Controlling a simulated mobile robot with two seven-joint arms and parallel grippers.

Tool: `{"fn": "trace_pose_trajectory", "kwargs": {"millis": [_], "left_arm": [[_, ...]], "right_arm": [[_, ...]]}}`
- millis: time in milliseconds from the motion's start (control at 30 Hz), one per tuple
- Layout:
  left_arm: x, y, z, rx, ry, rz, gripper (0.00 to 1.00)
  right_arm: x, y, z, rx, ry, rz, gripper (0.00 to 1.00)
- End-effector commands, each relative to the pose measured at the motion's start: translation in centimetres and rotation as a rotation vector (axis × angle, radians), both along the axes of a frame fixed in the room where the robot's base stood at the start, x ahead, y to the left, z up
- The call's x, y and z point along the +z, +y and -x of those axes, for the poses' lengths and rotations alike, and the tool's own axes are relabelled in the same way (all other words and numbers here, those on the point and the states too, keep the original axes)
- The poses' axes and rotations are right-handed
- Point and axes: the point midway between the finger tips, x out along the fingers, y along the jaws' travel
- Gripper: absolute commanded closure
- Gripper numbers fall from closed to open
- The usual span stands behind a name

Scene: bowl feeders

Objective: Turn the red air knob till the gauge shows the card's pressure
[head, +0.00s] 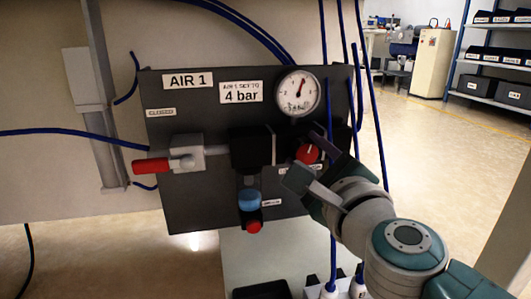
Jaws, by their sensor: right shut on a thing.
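The red air knob (309,152) with a white mark sits on the dark panel, below the gauge. My right gripper (307,154) comes from the lower right and is shut on the knob, one finger above and one below it; the fingers partly hide it. The round white gauge (298,93) is at the panel's upper right. The card (241,93) reads 4 bar. My left gripper is not in view.
Blue hoses (366,100) hang close by the gauge and my right arm.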

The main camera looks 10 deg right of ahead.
Motion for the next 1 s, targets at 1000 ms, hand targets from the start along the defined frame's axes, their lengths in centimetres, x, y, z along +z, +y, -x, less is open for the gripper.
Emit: {"fn": "trace_pose_trajectory", "kwargs": {"millis": [1000], "left_arm": [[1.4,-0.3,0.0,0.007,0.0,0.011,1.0]], "right_arm": [[-0.1,0.1,0.0,0.0,-0.01,0.365,1.0]]}}
